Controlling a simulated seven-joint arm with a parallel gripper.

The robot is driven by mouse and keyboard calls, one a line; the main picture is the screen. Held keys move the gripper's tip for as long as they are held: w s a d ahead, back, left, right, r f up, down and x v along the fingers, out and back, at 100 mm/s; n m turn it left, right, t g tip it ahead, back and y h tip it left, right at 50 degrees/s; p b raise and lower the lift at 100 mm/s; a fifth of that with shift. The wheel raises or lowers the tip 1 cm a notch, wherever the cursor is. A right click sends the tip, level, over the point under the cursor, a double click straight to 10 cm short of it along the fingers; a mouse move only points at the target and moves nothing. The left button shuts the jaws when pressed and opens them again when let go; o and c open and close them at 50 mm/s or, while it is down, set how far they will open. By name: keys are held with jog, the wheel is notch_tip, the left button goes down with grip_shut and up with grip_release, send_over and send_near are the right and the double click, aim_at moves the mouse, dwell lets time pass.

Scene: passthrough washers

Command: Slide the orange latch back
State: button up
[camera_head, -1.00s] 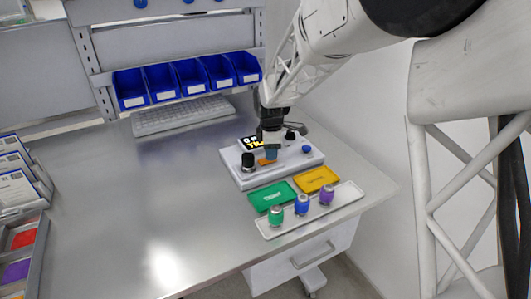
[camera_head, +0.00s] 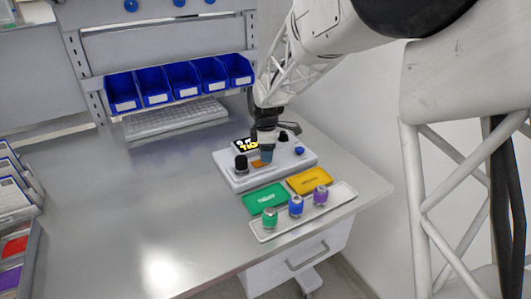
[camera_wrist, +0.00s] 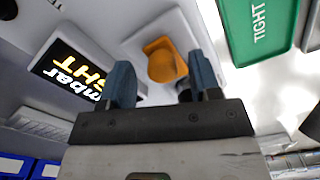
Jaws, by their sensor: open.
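The orange latch (camera_head: 260,163) is on the white device (camera_head: 228,176) at the right of the bench. In the wrist view the latch (camera_wrist: 161,62) is a rounded orange piece showing beyond and between my fingertips. My gripper (camera_head: 266,154) points down over the device, close beside the latch. Its two blue fingertips (camera_wrist: 163,84) are apart with nothing held between them. I cannot tell whether either finger touches the latch.
The device also carries a lit display (camera_wrist: 72,70), a black knob (camera_head: 241,164) and a blue knob (camera_head: 300,150). The bench left of the device is clear.

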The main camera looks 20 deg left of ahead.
jog(key=shift+r, duration=3.6)
jog(key=shift+d, duration=0.2)
jog(key=s+d+r+m, duration=0.3)
jog(key=s+d+m, duration=0.15)
jog(key=d, duration=0.35)
jog(key=s+d+r+m+t, duration=0.1)
jog(key=s+d+r+m, duration=0.2)
jog(key=s+d, duration=0.35)
jog(key=s+d+r+m, duration=0.3)
jog(key=d, duration=0.7)
jog(key=s+d+f+m, duration=0.1)
jog(key=s+d+m, duration=0.5)
jog(key=s, duration=0.5)
jog(key=s+d+f+m+t, duration=0.1)
jog(key=s+d+m, duration=0.5)
jog(key=s+d, duration=0.3)
jog(key=s, duration=0.3)
jog(key=shift+s+f+t, duration=0.2)
jog(key=shift+f+t, duration=0.1)
